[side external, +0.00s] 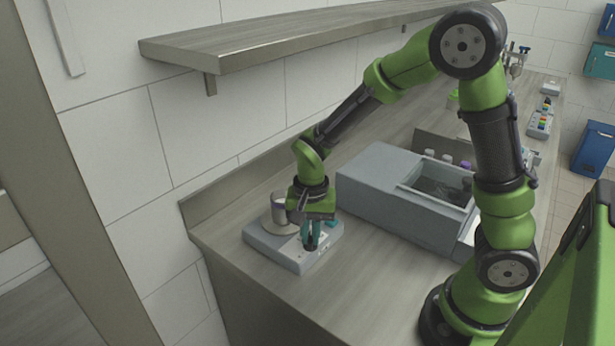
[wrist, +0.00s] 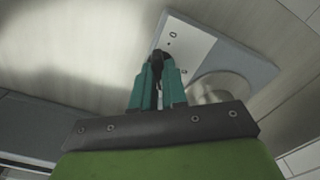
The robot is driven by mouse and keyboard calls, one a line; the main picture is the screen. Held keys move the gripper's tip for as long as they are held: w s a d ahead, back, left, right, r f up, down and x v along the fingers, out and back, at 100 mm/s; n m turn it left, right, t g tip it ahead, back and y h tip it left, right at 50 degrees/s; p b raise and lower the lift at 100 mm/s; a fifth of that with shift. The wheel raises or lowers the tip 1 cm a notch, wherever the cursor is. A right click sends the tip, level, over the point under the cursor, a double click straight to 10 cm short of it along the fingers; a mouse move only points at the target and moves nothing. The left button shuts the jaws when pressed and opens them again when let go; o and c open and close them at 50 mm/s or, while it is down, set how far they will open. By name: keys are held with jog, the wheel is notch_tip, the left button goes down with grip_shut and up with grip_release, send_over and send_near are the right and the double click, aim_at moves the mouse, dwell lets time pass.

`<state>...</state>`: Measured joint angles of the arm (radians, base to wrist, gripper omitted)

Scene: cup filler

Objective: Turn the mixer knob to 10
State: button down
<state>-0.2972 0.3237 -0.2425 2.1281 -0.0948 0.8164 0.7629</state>
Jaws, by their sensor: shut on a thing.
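The mixer (side external: 284,252) is a flat, light grey box at the near left end of the counter. My gripper (side external: 310,243) points down over the right front part of the mixer. In the wrist view, its two teal fingers (wrist: 158,75) are closed on a small dark knob (wrist: 158,55) on the mixer's light panel (wrist: 186,43). The mixer's round metal plate (wrist: 219,88) lies to the right of the fingers. The knob's setting cannot be read.
A large grey-blue machine (side external: 375,185) with an open basin stands close to the right of the mixer. A metal shelf (side external: 270,40) hangs on the tiled wall above. The counter front (side external: 300,300) is clear.

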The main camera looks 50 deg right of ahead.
jog(key=m, duration=0.6)
jog(key=shift+m, duration=0.4)
dwell(0.3)
jog(key=c, duration=1.2)
grip_release()
jog(key=shift+o, duration=0.2)
notch_tip(320, 180, up, 17)
